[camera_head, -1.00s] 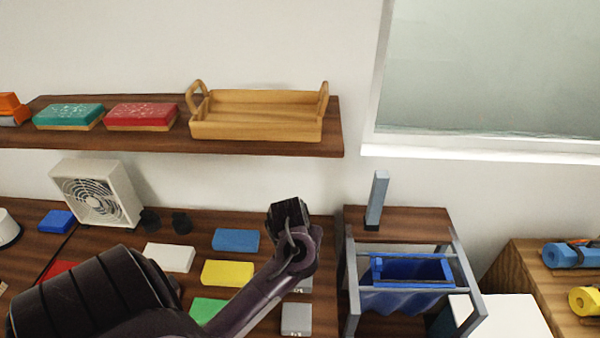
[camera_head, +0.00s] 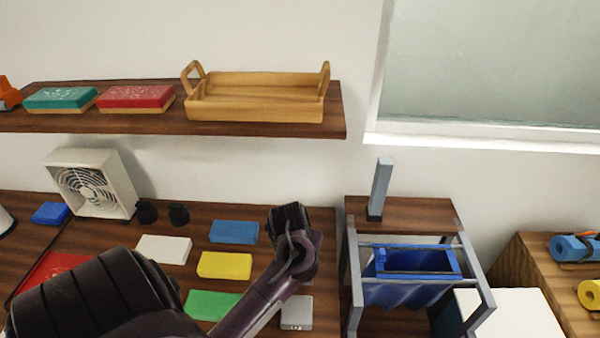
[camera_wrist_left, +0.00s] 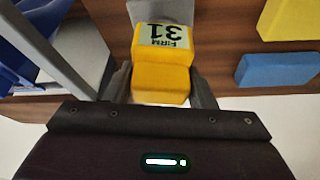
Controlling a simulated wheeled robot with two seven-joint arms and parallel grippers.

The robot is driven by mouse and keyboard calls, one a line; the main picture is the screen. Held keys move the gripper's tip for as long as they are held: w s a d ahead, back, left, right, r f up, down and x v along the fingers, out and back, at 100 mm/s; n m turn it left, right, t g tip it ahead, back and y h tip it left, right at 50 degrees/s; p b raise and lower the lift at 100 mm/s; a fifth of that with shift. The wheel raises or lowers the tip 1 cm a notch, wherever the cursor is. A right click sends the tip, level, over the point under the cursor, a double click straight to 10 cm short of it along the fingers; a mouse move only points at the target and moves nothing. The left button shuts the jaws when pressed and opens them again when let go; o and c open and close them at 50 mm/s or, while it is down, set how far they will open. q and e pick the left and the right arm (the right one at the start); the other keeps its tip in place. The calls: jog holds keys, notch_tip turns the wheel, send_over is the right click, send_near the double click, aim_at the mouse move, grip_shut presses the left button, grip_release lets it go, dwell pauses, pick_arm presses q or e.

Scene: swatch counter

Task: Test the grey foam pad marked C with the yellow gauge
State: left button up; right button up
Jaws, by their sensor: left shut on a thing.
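My left gripper (camera_wrist_left: 160,92) is shut on the yellow gauge (camera_wrist_left: 162,80), one finger on each side. The gauge's pale display reads "FIRM 31", upside down in the left wrist view. A grey pad (camera_wrist_left: 184,12) lies at the gauge's far end. I cannot tell whether they touch. In the head view, a grey pad (camera_head: 297,312) shows just below my left arm. Its dark mark is too small to read. My forearm and wrist hide the gauge and fingertips there. My right gripper is out of view.
White (camera_head: 164,249), yellow (camera_head: 224,265), blue (camera_head: 234,232) and green (camera_head: 211,305) pads lie to the left. A metal-framed stand (camera_head: 352,285) with a blue bin (camera_head: 410,290) stands close on the right. A fan (camera_head: 90,184) stands at the back left, below a shelf (camera_head: 230,128).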

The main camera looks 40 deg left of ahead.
pick_arm(q)
jog(key=shift+f+b, duration=0.35)
jog(key=shift+f, duration=0.15)
dwell(0.7)
jog(key=shift+f, duration=0.1)
dwell(1.2)
jog(key=shift+s, duration=0.1)
notch_tip(320, 180, up, 7)
jog(key=p, duration=0.8)
dwell(0.7)
